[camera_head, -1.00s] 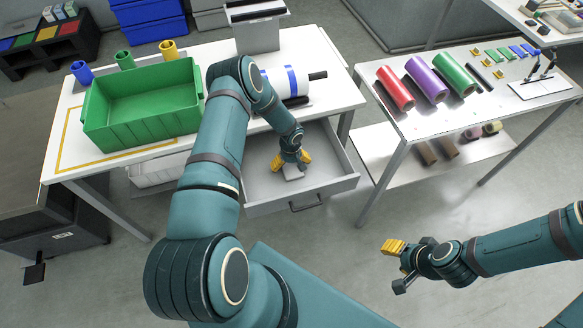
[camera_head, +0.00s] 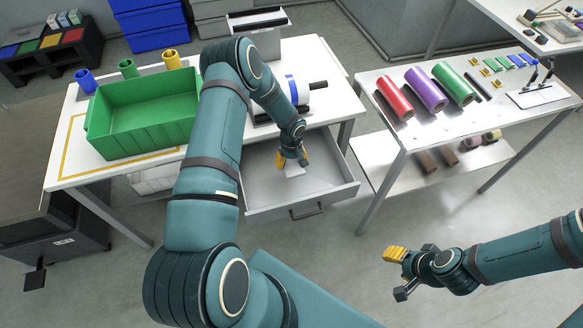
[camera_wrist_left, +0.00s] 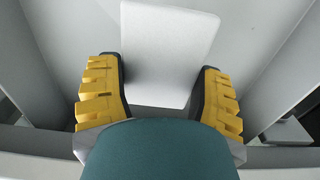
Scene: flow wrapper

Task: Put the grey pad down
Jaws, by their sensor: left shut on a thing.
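The grey pad (camera_head: 294,170) is a thin, light, flat piece inside the outline of the open grey drawer (camera_head: 325,190). My left gripper (camera_head: 292,160) points down over the drawer and is shut on the pad. In the left wrist view the pad (camera_wrist_left: 168,50) lies between the two yellow fingers, extending beyond their tips. I cannot tell whether the pad touches the drawer floor. My right gripper (camera_head: 400,274) is off to the right over the floor, empty, its fingers apart.
The drawer hangs under a white table (camera_head: 120,168) carrying a green bin (camera_head: 150,139) and a white roller with a blue band (camera_head: 292,92). A second table (camera_head: 440,125) to the right holds coloured rolls. The drawer around the pad looks empty.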

